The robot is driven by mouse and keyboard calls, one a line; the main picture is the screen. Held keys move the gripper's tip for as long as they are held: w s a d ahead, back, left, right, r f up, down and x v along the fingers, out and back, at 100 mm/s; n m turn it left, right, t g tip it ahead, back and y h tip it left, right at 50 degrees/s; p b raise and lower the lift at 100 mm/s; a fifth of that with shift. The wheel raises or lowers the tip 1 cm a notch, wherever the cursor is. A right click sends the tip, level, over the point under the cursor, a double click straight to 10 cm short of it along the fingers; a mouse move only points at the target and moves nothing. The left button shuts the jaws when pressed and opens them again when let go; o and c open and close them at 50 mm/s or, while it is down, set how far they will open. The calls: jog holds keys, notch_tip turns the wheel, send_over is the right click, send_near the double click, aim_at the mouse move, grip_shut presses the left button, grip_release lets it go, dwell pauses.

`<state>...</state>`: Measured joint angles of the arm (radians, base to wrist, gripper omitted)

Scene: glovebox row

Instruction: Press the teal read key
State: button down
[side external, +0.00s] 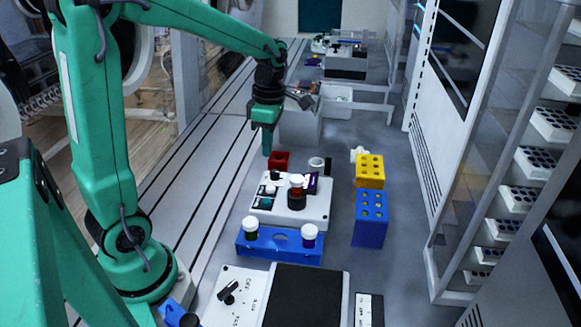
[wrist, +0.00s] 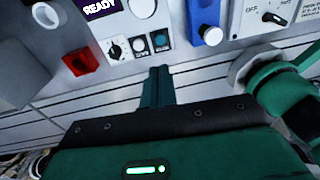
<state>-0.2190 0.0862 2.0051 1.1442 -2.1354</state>
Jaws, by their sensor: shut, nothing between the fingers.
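The teal read key (wrist: 160,40) shows as a teal round on a dark plate on the white instrument (wrist: 120,25), beside a paler key (wrist: 140,46) and a black dial (wrist: 115,51). In the side view the white instrument (side external: 318,212) carries the keys on its left part, the teal one (side external: 266,203) nearer the camera. My gripper (side external: 267,150) is shut and empty, pointing down in the air beyond the instrument, near a red block. In the wrist view its fingertips (wrist: 158,70) appear just below the teal key, apart from it.
A capped amber vial (side external: 297,190) stands on the instrument by a lit display (wrist: 98,8). The red block (side external: 278,160) lies behind it. A blue rack (side external: 279,242) with white-capped vials stands in front. Yellow (side external: 370,170) and blue (side external: 371,218) blocks stand right.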

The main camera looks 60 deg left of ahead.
aim_at(266, 200)
jog(key=f, duration=0.8)
jog(key=s+f, duration=0.1)
jog(key=f, duration=0.4)
jog(key=shift+s+d, duration=0.1)
jog(key=shift+d, duration=0.1)
jog(key=shift+s+f, duration=0.15)
jog(key=shift+f, duration=0.85)
jog(key=shift+r, duration=0.15)
notch_tip(266, 200, up, 15)
jog(key=w, duration=0.1)
jog(key=shift+w+a, duration=0.2)
jog(key=shift+w, duration=0.05)
dwell(0.6)
